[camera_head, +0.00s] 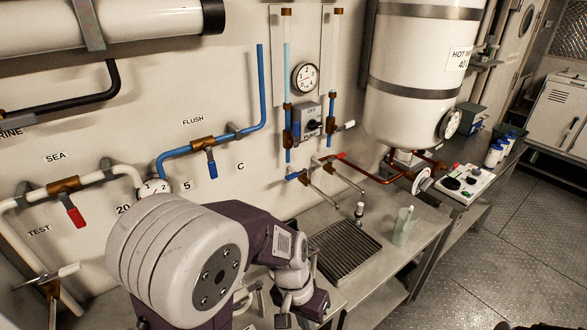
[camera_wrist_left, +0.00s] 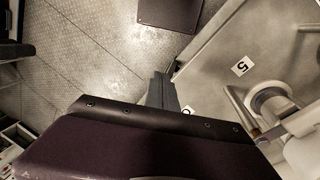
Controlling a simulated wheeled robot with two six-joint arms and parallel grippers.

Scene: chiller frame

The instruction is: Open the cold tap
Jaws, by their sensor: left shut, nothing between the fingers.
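The blue-marked tap (camera_head: 293,176), which looks like the cold one, is on the wall above the drain grate, with a copper fitting and a thin metal pipe slanting down. A red-marked tap (camera_head: 340,156) sits up and to its right. My left arm comes in low in the head view, and its purple wrist hangs near the counter's front, below and apart from the taps. My left gripper (camera_wrist_left: 160,90) is shut and empty in the left wrist view, which shows no tap. My right gripper is not in view.
A drain grate (camera_head: 345,250), a small bottle (camera_head: 359,210) and a pale beaker (camera_head: 404,225) are on the counter. A blue-handled FLUSH valve (camera_head: 211,168), a red-handled valve (camera_head: 76,216) and a gauge (camera_head: 305,77) are on the wall. The floor at right is clear.

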